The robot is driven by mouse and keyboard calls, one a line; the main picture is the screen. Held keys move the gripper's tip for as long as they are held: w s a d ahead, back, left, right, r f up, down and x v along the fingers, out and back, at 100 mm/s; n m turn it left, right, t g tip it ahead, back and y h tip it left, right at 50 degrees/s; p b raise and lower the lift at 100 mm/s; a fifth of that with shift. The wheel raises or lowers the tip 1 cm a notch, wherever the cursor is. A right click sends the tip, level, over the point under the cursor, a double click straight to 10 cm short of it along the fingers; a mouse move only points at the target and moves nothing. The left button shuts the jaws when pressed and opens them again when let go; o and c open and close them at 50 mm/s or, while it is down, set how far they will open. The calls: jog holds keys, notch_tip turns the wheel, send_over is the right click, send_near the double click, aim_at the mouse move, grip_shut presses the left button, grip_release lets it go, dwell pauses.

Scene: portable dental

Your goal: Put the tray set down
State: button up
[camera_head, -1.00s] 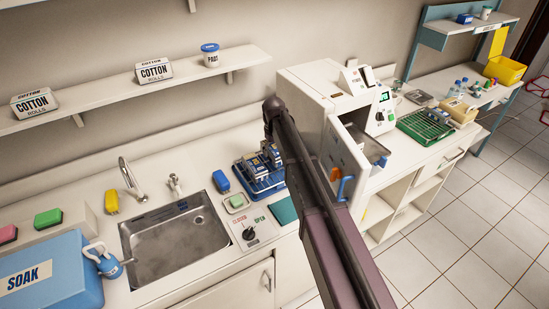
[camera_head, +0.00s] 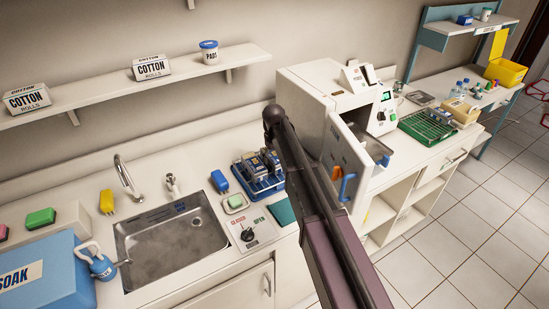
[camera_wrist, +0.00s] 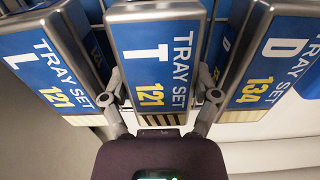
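In the wrist view my gripper (camera_wrist: 164,92) has one finger against each side of a tray set marked T 121 (camera_wrist: 152,50), a metal box with a blue label. A tray set marked L 121 (camera_wrist: 45,60) stands on its left and one marked D 134 (camera_wrist: 280,60) on its right, both close to the fingers. In the head view several tray sets (camera_head: 262,162) stand in a blue rack (camera_head: 264,188) on the counter. My arm covers the rack's right side there, and my gripper is hidden. I cannot tell whether the T set rests on the rack's base.
A sink (camera_head: 175,245) and a closed/open control plate (camera_head: 250,230) lie left and in front of the rack. A teal mat (camera_head: 284,211) is beside it. A white sterilizer (camera_head: 318,95) with an open door stands to the right. A wall shelf (camera_head: 130,88) runs above.

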aim_at(274, 155)
jog(key=shift+o, duration=1.1)
jog(key=shift+r, duration=0.2)
notch_tip(274, 155, up, 12)
jog(key=p, duration=1.2)
